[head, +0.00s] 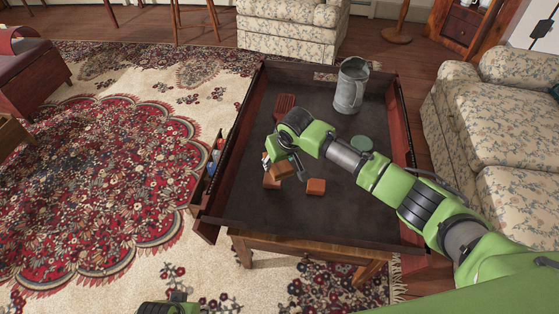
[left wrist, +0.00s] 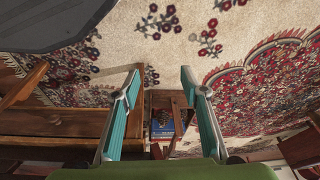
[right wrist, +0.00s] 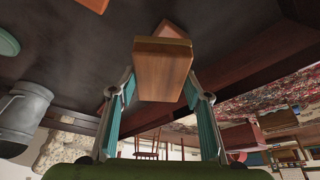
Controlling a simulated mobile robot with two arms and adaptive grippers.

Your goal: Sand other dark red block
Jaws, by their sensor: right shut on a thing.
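My right gripper (right wrist: 160,84) is shut on a brown wooden block (right wrist: 162,66), above the dark tabletop. In the head view this block (head: 284,169) is partly hidden by the gripper. An orange-red block (head: 271,181) lies beside and partly below it; part of this block (right wrist: 172,30) shows behind the held one in the right wrist view. I cannot tell whether the two touch. Another orange-red block (head: 316,187) lies apart to the right. My left gripper (left wrist: 160,80) is open and empty, away from the table; it shows only partly at the bottom of the head view.
The table (head: 350,224) has raised dark wood edges. A grey metal pitcher (head: 350,88), a green disc (head: 361,143) and a dark red slatted item (head: 285,104) stand or lie farther back. A floral sofa (head: 505,110) is at the right. The table's front is clear.

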